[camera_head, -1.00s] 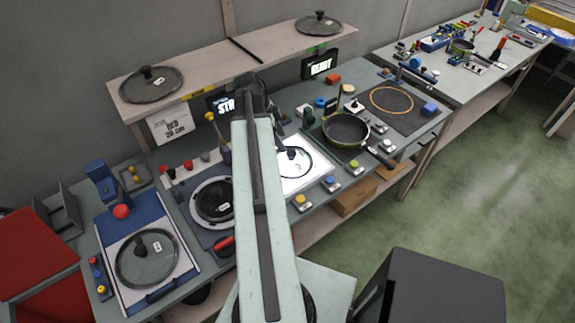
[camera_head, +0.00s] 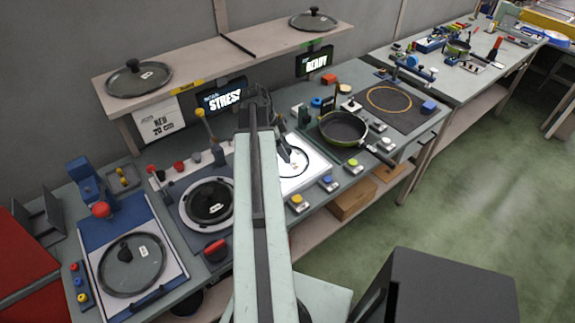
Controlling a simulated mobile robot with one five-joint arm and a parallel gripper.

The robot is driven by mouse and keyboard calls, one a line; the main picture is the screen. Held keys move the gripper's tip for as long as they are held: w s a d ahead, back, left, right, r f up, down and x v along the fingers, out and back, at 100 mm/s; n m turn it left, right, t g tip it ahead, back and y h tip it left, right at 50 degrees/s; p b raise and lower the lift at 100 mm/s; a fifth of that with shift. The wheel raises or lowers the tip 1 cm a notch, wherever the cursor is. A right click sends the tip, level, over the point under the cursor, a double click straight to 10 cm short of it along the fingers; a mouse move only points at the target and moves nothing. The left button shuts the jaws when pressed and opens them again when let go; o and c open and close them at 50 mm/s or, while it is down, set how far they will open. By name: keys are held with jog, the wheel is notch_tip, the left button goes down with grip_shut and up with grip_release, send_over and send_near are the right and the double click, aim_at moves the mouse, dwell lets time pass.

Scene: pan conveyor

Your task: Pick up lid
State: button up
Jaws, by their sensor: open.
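A glass lid with a dark knob and white label lies on the bright white panel (camera_head: 316,167) in the middle of the bench. Only part of this lid (camera_head: 302,163) shows, because my dark gripper (camera_head: 291,157) hangs over it. The gripper is open. Its fingertips are small and partly hidden, and I cannot tell whether they touch the lid's knob.
A dark frying pan (camera_head: 343,128) stands right of the white panel. Coloured buttons (camera_head: 328,182) line the bench's front edge. The shelf (camera_head: 235,52) and the lit screens (camera_head: 223,95) stand behind the arm. A black box (camera_head: 450,290) is at lower right; green floor is open beyond.

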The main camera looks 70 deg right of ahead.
jog(key=shift+r, duration=0.1)
grip_shut()
dwell(1.2)
